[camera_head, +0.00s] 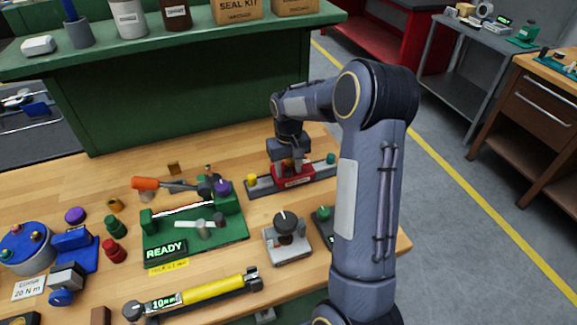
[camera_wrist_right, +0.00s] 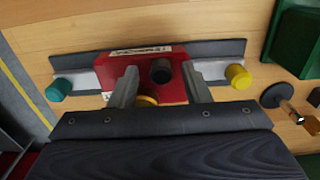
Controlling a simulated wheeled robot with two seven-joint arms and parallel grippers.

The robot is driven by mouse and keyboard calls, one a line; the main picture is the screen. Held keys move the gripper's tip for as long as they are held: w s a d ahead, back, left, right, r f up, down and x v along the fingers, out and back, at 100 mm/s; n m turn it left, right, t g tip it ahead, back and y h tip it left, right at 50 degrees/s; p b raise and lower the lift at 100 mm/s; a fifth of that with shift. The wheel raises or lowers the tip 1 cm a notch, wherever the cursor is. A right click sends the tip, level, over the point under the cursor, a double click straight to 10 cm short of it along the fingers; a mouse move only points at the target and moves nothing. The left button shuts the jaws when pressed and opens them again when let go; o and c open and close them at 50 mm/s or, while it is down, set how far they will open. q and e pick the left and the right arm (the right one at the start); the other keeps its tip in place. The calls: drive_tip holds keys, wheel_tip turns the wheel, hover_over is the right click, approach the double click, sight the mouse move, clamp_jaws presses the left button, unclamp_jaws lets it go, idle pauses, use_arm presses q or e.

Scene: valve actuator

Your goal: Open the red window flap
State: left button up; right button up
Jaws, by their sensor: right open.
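A red housing (camera_head: 293,174) with a pale label sits midway along a grey rail at the back right of the bench. I cannot make out a separate window flap or whether one is open. Contact cannot be told. In the head view the right gripper (camera_head: 291,160) covers the housing's top. My left gripper is not seen.
The grey rail (camera_head: 325,172) has a yellow cap (camera_head: 251,180) and a teal cap (camera_head: 331,158) at its ends. A green fixture (camera_head: 228,235) reading READY lies to the left. A grey gauge block (camera_head: 286,246) stands in front. A green shelf rises behind.

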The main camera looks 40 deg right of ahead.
drive_tip(key=shift+f, duration=0.25)
drive_tip(key=shift+c, duration=0.3)
clamp_jaws()
drive_tip(key=shift+a+r, duration=0.1)
